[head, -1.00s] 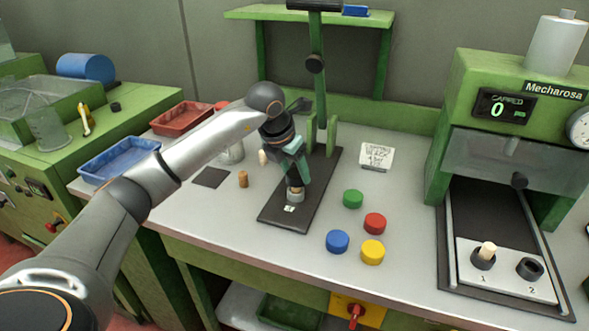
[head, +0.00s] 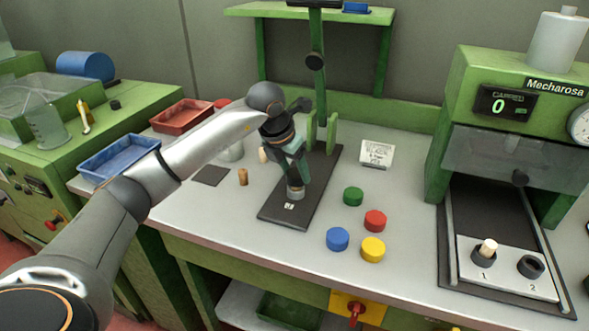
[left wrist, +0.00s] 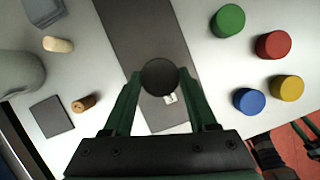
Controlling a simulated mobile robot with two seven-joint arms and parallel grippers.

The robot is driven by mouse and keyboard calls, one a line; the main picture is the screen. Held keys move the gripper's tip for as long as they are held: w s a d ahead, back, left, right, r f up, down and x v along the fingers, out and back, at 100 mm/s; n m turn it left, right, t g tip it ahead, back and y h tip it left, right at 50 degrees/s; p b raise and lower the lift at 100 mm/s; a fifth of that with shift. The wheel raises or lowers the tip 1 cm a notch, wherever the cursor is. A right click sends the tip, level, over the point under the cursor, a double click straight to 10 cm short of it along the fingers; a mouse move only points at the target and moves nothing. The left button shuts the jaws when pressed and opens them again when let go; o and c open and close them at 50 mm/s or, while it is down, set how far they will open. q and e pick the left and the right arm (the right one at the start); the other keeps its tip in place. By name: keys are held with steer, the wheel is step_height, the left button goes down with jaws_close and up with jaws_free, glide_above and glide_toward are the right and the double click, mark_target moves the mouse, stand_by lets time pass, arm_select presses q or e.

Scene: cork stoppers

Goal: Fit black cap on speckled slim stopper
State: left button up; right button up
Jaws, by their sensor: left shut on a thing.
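My left gripper (head: 296,183) points down over the dark press base, its fingers shut on a round black cap. The cap (left wrist: 159,77) shows between the fingertips in the left wrist view. Directly below it in the head view is a small grey holder (head: 296,194) on the base. Whether a stopper stands under the cap is hidden. A brown stopper (head: 243,177) stands on the table left of the base, and a pale stopper (head: 263,155) is behind it. Another pale stopper (head: 488,248) stands in holder 1 at the right. Speckles are too small to tell.
Green (head: 353,196), red (head: 375,221), blue (head: 337,239) and yellow (head: 372,250) caps lie right of the press base (head: 272,213). The capping machine (head: 470,90) is at the right. Red and blue trays are at the left.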

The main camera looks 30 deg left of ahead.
mark_target(296, 173)
arm_select(q)
steer(key=shift+f, duration=0.4)
arm_select(e)
steer(key=shift+f, duration=0.2)
arm_select(q)
steer(key=o, duration=1.4)
steer(key=shift+c, duration=0.2)
steer(key=shift+r, duration=0.15)
steer(key=v, duration=0.3)
steer(key=shift+r, duration=0.35)
steer(key=v, duration=0.8)
steer(key=shift+s+r, duration=0.25)
steer(key=shift+r, duration=0.05)
arm_select(e)
steer(key=shift+w+a+r, duration=0.15)
steer(key=shift+a+r, duration=0.05)
steer(key=shift+r, duration=0.35)
